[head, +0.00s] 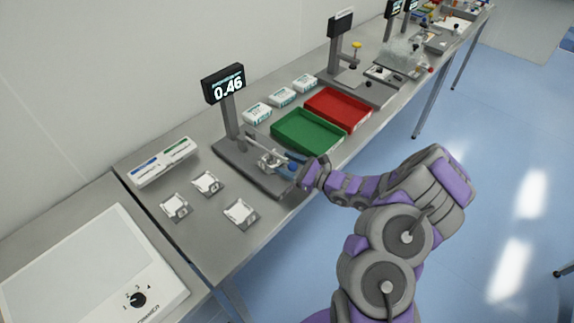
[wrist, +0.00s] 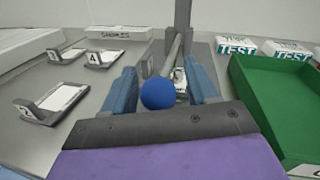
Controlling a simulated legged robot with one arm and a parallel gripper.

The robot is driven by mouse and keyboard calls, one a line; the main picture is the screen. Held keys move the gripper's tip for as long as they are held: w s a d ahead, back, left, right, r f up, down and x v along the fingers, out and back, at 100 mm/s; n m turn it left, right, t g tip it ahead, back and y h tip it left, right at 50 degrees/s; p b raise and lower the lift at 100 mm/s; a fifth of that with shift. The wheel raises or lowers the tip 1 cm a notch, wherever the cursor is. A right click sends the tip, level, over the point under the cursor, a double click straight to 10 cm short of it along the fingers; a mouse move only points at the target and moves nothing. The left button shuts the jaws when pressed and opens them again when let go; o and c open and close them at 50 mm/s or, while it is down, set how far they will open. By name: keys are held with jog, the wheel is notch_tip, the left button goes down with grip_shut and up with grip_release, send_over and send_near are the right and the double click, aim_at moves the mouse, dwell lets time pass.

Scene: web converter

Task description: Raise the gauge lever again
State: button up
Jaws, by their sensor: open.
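The gauge (head: 224,84) stands on the bench with its display reading 0.46. Its post rises from a dark base plate (head: 232,163). A grey metal lever (wrist: 171,55) ends in a round blue knob (wrist: 158,93), which shows close up in the wrist view. My gripper (wrist: 161,80) is open, with one blue finger on each side of the knob. Gaps show between the knob and both fingers, though contact lower down is hidden. In the head view my gripper (head: 291,165) is at the front of the gauge base and hides most of the knob.
A green tray (head: 308,147) and a red tray (head: 338,124) sit to the right, with white TEST boxes (head: 281,97) behind. Numbered sample holders (head: 207,184) and a SAMPLES box (head: 163,165) are to the left. Another instrument (head: 340,50) stands farther along.

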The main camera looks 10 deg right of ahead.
jog(key=shift+c, duration=0.5)
grip_shut()
